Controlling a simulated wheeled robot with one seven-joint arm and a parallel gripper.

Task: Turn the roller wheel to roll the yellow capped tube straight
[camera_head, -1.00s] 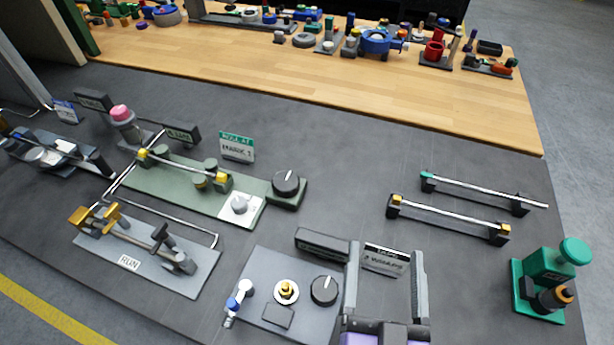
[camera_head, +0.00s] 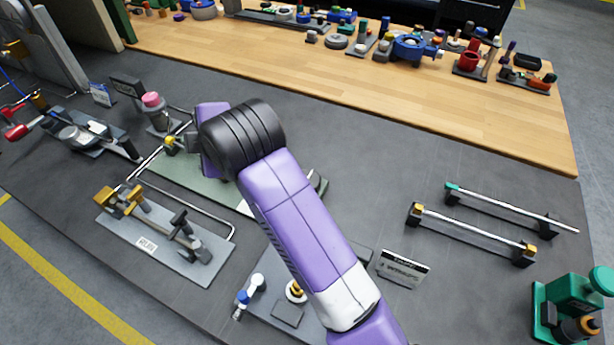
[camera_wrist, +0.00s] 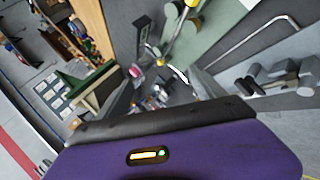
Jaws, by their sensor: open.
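The black knob at the plate's right end is nearly all hidden, only a dark edge showing (camera_head: 320,184). A straight metal tube with yellow ends (camera_head: 470,230) rests on black stands at right. My gripper's purple body (camera_wrist: 170,145) fills the lower wrist view; its fingers do not show there and are hidden in the head view.
A grey plate marked RUN (camera_head: 165,240) stands in front, with a bent metal rod (camera_head: 205,215) behind it. A pink-topped post (camera_head: 152,100) stands beyond. A teal-ended rod (camera_head: 515,209) and green press (camera_head: 575,295) are right.

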